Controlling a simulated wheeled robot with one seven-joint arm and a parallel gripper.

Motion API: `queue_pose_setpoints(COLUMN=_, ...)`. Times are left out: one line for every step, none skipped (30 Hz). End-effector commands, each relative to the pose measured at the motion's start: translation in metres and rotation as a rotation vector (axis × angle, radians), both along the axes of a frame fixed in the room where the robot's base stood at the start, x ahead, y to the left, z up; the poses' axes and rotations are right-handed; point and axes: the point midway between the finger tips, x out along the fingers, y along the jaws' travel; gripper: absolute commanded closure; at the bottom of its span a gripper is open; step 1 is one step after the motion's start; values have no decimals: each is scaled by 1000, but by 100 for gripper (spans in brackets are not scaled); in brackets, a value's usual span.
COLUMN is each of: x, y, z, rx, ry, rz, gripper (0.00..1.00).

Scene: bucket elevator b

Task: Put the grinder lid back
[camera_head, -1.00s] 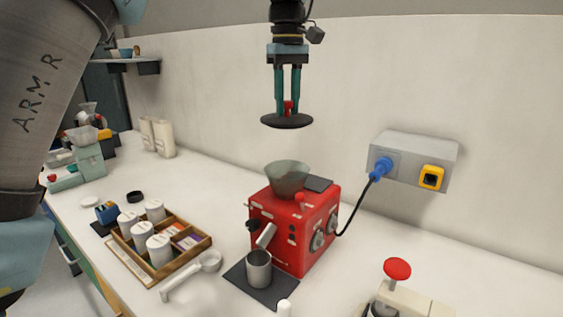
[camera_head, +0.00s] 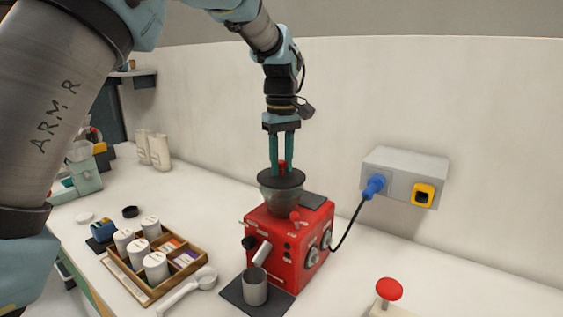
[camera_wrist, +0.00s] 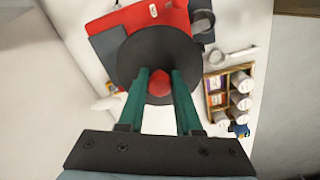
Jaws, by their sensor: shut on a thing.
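The grinder lid (camera_head: 290,182) is a dark round disc with a red knob. My gripper (camera_head: 282,165) points down and is shut on the red knob. The lid is at the top of the grey see-through hopper (camera_head: 281,199) of the red grinder (camera_head: 288,241); whether it touches the rim I cannot tell. In the wrist view the lid (camera_wrist: 140,62) looks round and flat, with the red knob between the fingertips of my gripper (camera_wrist: 160,82). The lid hides the hopper's opening there.
A grey cup (camera_head: 255,287) stands on a dark mat before the grinder. A wooden tray (camera_head: 203,263) with white jars is at the left, with a white scoop (camera_head: 206,277) beside it. A wall socket box (camera_head: 405,174) with a blue plug and black cable is at the right.

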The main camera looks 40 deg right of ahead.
Motion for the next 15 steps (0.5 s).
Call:
queue_pose_setpoints(x=0, y=0, z=-2, rx=0, ry=0, rz=0, gripper=100)
queue_pose_setpoints(x=0, y=0, z=-3, rx=0, ry=0, rz=0, gripper=100)
queue_pose_setpoints(x=0, y=0, z=-4, rx=1, ry=0, rz=0, gripper=100)
queue_pose_setpoints(x=0, y=0, z=-5, rx=1, ry=1, rz=0, gripper=100)
queue_pose_setpoints(x=0, y=0, z=-6, rx=1, ry=1, rz=0, gripper=100)
queue_pose_setpoints(x=0, y=0, z=-7, rx=1, ry=1, rz=0, gripper=100)
queue_pose_setpoints(x=0, y=0, z=-8, rx=1, ry=1, rz=0, gripper=100)
queue_pose_setpoints(x=0, y=0, z=-9, rx=1, ry=1, rz=0, gripper=100)
queue_pose_setpoints(x=0, y=0, z=-10, rx=1, ry=1, rz=0, gripper=100)
queue_pose_setpoints(x=0, y=0, z=-11, rx=1, ry=1, rz=0, gripper=100)
queue_pose_setpoints(x=0, y=0, z=-12, rx=1, ry=1, rz=0, gripper=100)
queue_pose_setpoints(x=0, y=0, z=-12, rx=1, ry=0, rz=0, gripper=100)
queue_pose_setpoints(x=0, y=0, z=-12, rx=1, ry=0, rz=0, gripper=100)
queue_pose_setpoints(x=0, y=0, z=-12, rx=0, ry=0, rz=0, gripper=100)
queue_pose_setpoints(x=0, y=0, z=-12, rx=1, ry=0, rz=0, gripper=64)
